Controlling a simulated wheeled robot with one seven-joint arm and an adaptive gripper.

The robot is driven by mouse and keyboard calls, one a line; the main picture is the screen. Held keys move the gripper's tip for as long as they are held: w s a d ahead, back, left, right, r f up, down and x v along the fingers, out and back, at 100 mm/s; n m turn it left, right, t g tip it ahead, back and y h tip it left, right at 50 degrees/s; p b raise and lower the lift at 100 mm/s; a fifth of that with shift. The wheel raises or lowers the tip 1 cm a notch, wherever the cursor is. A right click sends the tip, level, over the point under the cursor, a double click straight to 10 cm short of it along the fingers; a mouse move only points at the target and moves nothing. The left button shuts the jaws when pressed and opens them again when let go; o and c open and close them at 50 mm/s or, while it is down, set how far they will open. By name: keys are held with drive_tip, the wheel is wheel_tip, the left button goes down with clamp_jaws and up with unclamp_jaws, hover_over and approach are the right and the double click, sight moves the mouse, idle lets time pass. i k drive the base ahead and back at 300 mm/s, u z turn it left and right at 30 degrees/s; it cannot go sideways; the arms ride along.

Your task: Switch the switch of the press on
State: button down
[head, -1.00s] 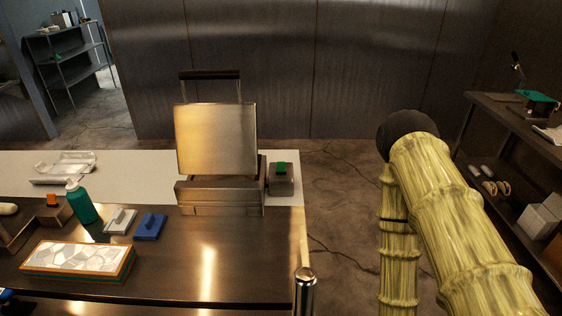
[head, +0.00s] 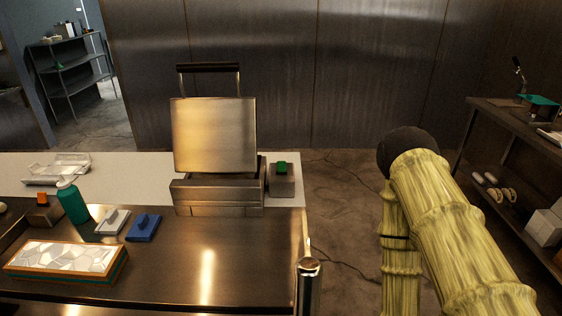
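The press (head: 214,136) stands at the back of the counter in the head view, with its metal lid raised and a dark handle bar (head: 208,67) on top. Just right of it sits a grey box (head: 283,183) with a green switch (head: 282,168) on top. I cannot tell from here whether the switch is on or off. My arm, with a yellow-green bamboo-like look, is at the right, apart from the press and the switch. My gripper is not visible in this view.
A teal bottle (head: 73,202), a white block (head: 113,222), a blue block (head: 143,228) and a patterned box (head: 68,261) are on the counter's left. A metal post (head: 309,285) rises at the counter's front right corner. A shelf (head: 520,135) stands far right. The counter before the press is clear.

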sight(281, 165)
drive_tip(key=k, duration=1)
drive_tip(key=z, duration=1.25)
drive_tip(key=i, duration=2.85)
drive_tip(key=u, duration=2.95)
